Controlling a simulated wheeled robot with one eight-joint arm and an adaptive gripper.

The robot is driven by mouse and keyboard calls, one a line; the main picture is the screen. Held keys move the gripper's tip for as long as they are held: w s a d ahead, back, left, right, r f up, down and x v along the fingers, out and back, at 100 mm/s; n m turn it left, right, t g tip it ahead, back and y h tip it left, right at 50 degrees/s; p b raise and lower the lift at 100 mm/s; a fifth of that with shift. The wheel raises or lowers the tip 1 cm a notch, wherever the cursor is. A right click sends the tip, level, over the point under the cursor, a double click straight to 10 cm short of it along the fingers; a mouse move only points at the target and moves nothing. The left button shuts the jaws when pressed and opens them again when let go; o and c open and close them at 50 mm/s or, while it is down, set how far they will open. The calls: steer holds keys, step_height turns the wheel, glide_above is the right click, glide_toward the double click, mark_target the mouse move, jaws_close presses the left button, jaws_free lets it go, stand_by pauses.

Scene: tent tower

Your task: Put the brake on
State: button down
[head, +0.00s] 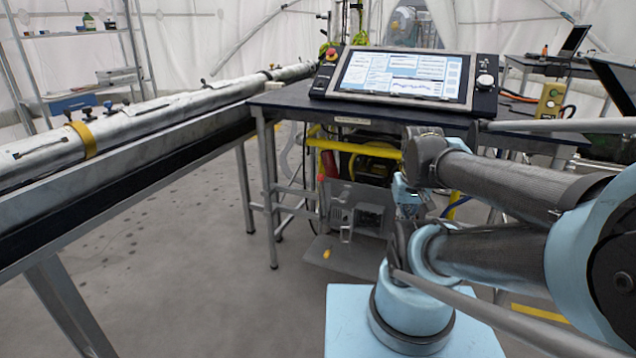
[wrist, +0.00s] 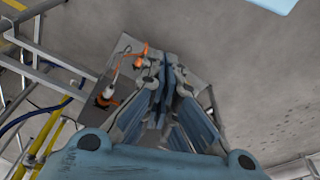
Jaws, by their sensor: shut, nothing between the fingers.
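In the wrist view my gripper (wrist: 168,95) is shut and empty, its fingers pointing over a grey plate (wrist: 122,112). On the plate are a slim lever (wrist: 123,68) and orange-ended parts (wrist: 106,97), just left of my fingers. I cannot tell which part is the brake, or whether my fingers touch anything. My fingers hide the plate's middle. In the head view a grey plate (head: 352,257) with a small upright lever (head: 346,225) and a yellow-orange part (head: 327,253) sits low under the table. My gripper is not clear there, behind my arm.
A dark table (head: 300,105) carries a control console (head: 403,78). Yellow tubing (head: 350,146) and equipment fill the space beneath it. A long metal tube (head: 130,123) rests on a beam at left. The grey floor (head: 180,235) between them is open.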

steer(key=w+a+r+n, duration=0.3)
steer(key=w+a+n, duration=0.1)
steer(key=w+n, duration=0.4)
steer(key=w+a+r+n, duration=0.3)
steer(key=w+a+n, duration=0.1)
steer(key=w+n, duration=0.5)
steer(key=w+a+f+n+t+h, duration=0.1)
steer(key=w+a+f+n, duration=0.1)
steer(key=w+a+n, duration=0.65)
steer(key=w+a+f+n+t, duration=0.1)
steer(key=w+a+f+n, duration=0.3)
steer(key=w+a+n, duration=0.5)
steer(key=w+a+x, duration=0.1)
steer(key=x, duration=0.9)
steer(key=shift+w+d+m, duration=0.2)
steer(key=shift+d+m, duration=0.05)
steer(key=shift+m, duration=0.2)
steer(key=shift+r, duration=0.1)
